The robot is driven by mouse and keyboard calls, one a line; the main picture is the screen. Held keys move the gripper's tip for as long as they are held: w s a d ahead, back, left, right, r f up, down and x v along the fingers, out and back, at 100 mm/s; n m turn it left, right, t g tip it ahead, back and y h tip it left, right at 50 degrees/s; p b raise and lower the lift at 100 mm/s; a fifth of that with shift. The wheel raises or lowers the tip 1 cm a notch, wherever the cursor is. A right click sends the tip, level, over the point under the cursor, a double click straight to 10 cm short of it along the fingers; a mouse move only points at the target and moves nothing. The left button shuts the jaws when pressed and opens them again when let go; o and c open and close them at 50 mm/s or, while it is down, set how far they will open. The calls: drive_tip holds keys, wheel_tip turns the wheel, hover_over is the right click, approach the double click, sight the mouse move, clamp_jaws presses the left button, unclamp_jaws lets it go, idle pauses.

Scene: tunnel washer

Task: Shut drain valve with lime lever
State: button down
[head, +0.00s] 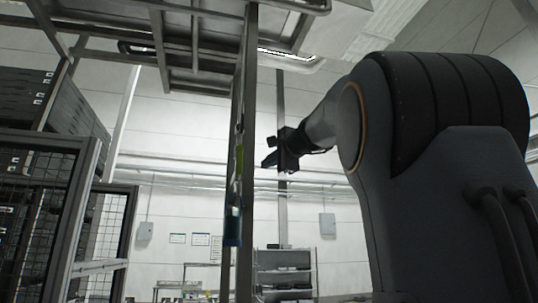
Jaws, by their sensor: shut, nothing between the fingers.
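A narrow lime piece (240,161), which looks like the lime lever seen nearly edge-on, shows upright against a dark vertical post (246,110) near the middle of the head view. The valve body behind it cannot be made out. My gripper (266,163) is to the right of the post and lime piece, pointing left, with its fingers shut and empty. A gap shows in the picture between the gripper and the lime piece; their distance in depth cannot be told.
A dark blue-teal piece (232,226) hangs lower along the post. A metal frame (195,40) spans overhead. Mesh-fronted dark cabinets (40,185) stand at the left. A shelf rack (285,272) stands at the back. Open air lies right of the post, below my arm.

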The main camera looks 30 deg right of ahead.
sight(240, 160)
drive_tip(key=w+a+p, duration=0.3)
drive_tip(key=w, duration=0.2)
drive_tip(key=shift+a, duration=0.4)
drive_tip(key=shift+a, duration=0.1)
drive_tip(key=shift+f, duration=0.15)
